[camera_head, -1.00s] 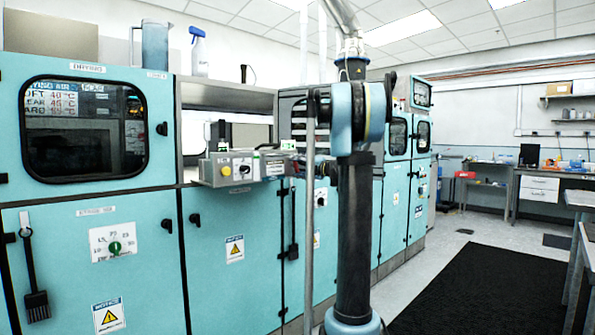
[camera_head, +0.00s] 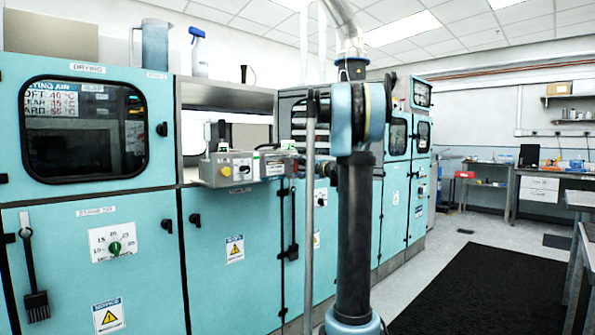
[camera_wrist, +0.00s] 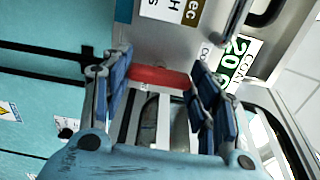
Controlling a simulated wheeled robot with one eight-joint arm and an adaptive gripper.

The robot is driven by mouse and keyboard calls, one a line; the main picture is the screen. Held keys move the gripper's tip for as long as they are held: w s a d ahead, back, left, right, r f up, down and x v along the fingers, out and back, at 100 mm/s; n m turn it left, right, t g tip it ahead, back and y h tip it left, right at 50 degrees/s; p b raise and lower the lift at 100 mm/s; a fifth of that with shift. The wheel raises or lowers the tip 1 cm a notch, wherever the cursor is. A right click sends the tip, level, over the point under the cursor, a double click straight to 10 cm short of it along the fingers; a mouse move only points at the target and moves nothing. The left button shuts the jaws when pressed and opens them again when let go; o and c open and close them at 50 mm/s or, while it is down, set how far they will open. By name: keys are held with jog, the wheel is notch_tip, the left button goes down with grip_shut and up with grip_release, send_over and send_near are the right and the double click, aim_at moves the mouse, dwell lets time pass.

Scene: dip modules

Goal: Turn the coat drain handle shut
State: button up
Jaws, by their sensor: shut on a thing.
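In the wrist view, a red handle (camera_wrist: 158,77) lies crosswise between the blue-padded fingers of my gripper (camera_wrist: 163,88), one finger at each end. My gripper is shut on it. The handle sits in front of a grey metal panel (camera_wrist: 160,38). In the head view, my upright dark arm hides most of my gripper and the handle.
Teal cabinets (camera_head: 235,250) line the left side. A grey control box (camera_head: 230,168) with a yellow button juts out left of my arm. A thin grey post (camera_head: 309,200) stands just left of my arm. The floor around the black mat (camera_head: 480,285) is open at the right.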

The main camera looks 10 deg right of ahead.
jog(key=shift+d+f, duration=0.1)
jog(key=shift+d, duration=0.05)
jog(key=o, duration=1.1)
jog(key=shift+c, duration=0.2)
jog(key=v, duration=1.1)
jog(key=shift+s+d, duration=0.2)
jog(key=shift+s, duration=0.15)
jog(key=shift+f, duration=0.1)
